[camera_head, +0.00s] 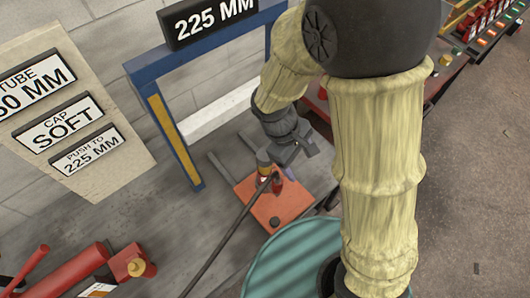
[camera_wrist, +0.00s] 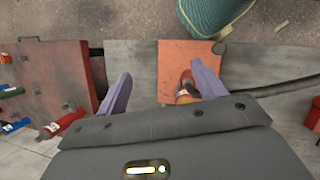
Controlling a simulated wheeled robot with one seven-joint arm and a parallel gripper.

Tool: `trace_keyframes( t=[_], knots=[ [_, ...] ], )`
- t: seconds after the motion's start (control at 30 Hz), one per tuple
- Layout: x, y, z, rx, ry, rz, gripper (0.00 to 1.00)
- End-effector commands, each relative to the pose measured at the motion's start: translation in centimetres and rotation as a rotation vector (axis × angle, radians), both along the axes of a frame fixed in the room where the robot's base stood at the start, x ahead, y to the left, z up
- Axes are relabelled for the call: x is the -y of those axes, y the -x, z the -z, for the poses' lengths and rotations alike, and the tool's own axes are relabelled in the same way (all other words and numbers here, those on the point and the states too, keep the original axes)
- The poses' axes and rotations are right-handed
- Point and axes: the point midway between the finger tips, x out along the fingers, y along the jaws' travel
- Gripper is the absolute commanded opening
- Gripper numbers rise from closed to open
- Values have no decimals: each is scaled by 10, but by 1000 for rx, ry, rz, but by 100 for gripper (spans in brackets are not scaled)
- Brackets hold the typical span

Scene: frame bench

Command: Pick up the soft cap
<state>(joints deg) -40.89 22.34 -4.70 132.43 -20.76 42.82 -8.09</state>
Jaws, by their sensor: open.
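My gripper (camera_wrist: 164,84) is open, its two purple fingers apart with nothing held between them. In the wrist view an orange plate (camera_wrist: 174,58) lies beyond the fingers. A small red and yellow piece (camera_wrist: 184,88) shows just inside the right finger, partly hidden by the gripper body. I cannot tell whether it is the soft cap. In the head view my gripper (camera_head: 292,147) is over the orange plate (camera_head: 262,208), beside a small yellow and red piece (camera_head: 264,161). A sign reading "CAP SOFT" (camera_head: 62,125) stands at left.
A blue frame (camera_head: 175,140) marked 225 MM stands behind the plate. A teal bin (camera_head: 290,260) is in front. A dark rod or hose (camera_head: 228,235) crosses the plate. A red rack (camera_wrist: 55,70) with coloured pieces is left in the wrist view. Red equipment (camera_head: 75,280) is lower left.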

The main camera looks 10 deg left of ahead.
Motion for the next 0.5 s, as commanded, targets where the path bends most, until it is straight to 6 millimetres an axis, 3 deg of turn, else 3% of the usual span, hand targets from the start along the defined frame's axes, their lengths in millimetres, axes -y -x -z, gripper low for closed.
trace_keyframes(
  t=[0.5],
  knots=[
    [-115, 39, 2, -63, 556, -838, 69]
  ],
)
